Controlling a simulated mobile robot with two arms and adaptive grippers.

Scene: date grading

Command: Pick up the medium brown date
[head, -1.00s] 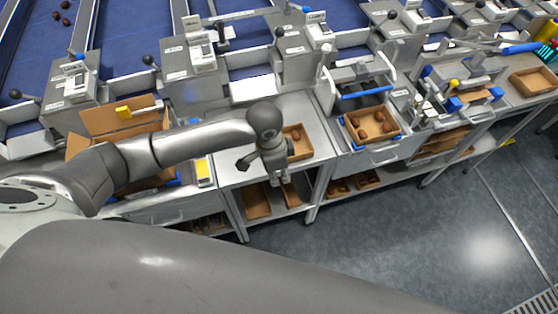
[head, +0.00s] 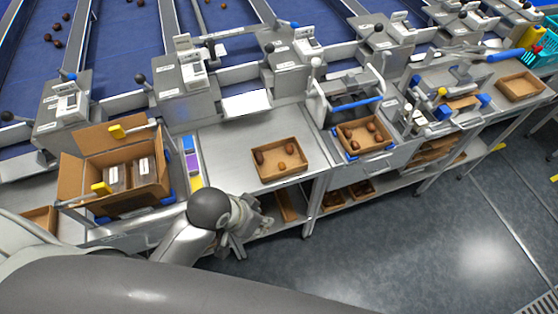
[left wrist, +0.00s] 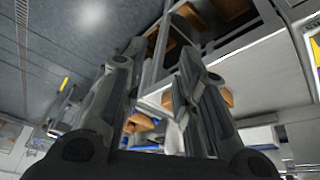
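A shallow cardboard tray (head: 264,179) stands on the steel bench. In it lie a darker date (head: 259,157) at the left, a brown date (head: 282,165) at the middle front and another brown date (head: 290,149) at the right. I cannot tell for sure which one is the medium brown date. My left gripper (head: 249,228) is in front of the bench edge, below and apart from the tray. In the left wrist view its two fingers (left wrist: 155,62) are spread, with nothing between them. My right gripper is not in view.
An open cardboard box (head: 72,178) with packs stands left of the tray. Another date tray (head: 350,153) stands to the right under a blue-handled frame (head: 362,102). Weighing units line the back. A lower shelf (head: 335,209) holds more trays. The bench around the tray is mostly clear.

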